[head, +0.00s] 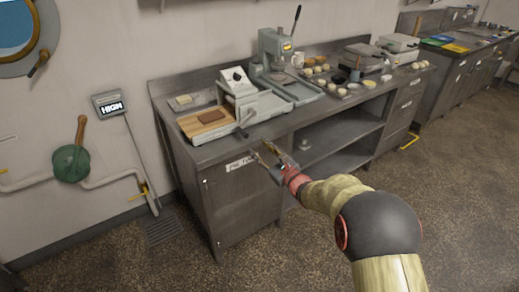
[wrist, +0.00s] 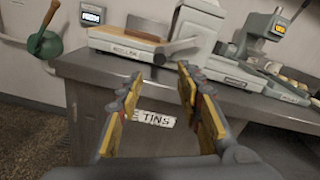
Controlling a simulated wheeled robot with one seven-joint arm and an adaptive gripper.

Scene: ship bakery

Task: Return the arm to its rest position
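My gripper (head: 270,156) is at the end of my outstretched arm, in front of the steel counter (head: 225,152) near its front edge. In the wrist view its two yellow-and-grey fingers (wrist: 153,110) stand apart with nothing between them. Behind them is the cabinet front with a white label (wrist: 154,117) reading "TINS". The gripper looks clear of the counter, though the exact gap is hard to tell.
A machine with a wooden board (head: 196,126) stands at the counter's left, with a grey-green press (head: 275,48) behind. Pale dough balls (head: 318,70) and scales sit further right. A green valve (head: 70,163) and a "HIGH" display (head: 112,105) are on the left wall. The floor in front is clear.

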